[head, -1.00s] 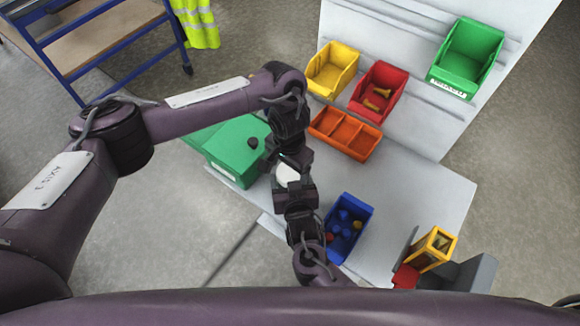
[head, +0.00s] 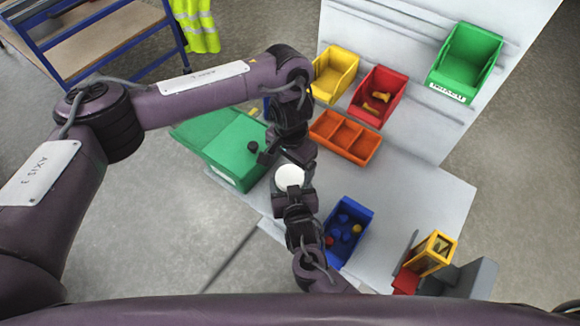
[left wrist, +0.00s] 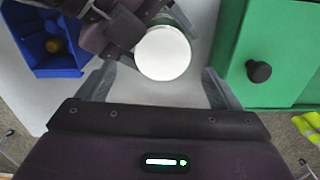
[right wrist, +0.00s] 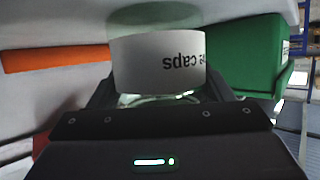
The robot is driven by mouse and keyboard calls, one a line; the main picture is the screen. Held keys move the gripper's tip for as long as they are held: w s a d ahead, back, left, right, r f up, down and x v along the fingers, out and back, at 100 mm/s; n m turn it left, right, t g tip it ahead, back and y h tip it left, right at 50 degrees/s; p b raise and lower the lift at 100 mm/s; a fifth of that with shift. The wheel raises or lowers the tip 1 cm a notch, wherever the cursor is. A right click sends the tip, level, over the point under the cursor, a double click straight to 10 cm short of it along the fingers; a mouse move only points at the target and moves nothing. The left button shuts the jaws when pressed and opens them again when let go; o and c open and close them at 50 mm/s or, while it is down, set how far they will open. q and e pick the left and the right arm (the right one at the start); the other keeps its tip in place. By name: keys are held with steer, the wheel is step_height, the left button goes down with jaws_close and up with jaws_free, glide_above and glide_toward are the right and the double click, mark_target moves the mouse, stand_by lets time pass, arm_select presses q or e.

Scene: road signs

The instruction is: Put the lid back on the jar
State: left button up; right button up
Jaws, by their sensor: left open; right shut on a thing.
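The jar (right wrist: 158,62) is greenish glass with a white label reading "caps", upside down in the right wrist view. My right gripper (right wrist: 157,88) is shut on the jar, with a finger on each side. The round white lid (head: 290,177) lies over the jar's top, and it fills the middle of the left wrist view (left wrist: 163,53). Whether it is fully seated cannot be told. My left gripper (left wrist: 157,82) is open, its fingers apart on either side of the lid and clear of it. In the head view the left gripper is just behind the lid.
A green box (head: 238,150) with a dark knob stands left of the jar. A blue bin (head: 347,232) with small parts is at right front. An orange tray (head: 345,137) lies behind on the grey table (head: 420,195). Yellow, red and green bins hang on the back panel.

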mark_target(290, 176)
arm_select(q)
steer(key=shift+w+a, duration=0.1)
steer(key=shift+c, duration=0.4)
steer(key=shift+r+m, duration=0.15)
steer(key=shift+m, duration=0.25)
steer(key=m, duration=0.4)
steer(key=d+r+m, duration=0.1)
steer(key=m, duration=0.1)
steer(key=shift+w+r, duration=0.1)
steer(key=shift+w, duration=0.05)
steer(key=m, duration=0.5)
steer(key=shift+d+r, duration=0.1)
steer(key=shift+r, duration=0.3)
steer(key=m, duration=0.4)
steer(key=shift+a+r+m, duration=0.2)
steer(key=shift+r+m, duration=0.1)
steer(key=shift+m, duration=0.1)
steer(key=m, duration=0.3)
steer(key=a+m, duration=0.1)
steer(key=m, duration=0.1)
steer(key=shift+r, duration=0.3)
steer(key=shift+f, duration=0.1)
steer(key=shift+f, duration=3.95)
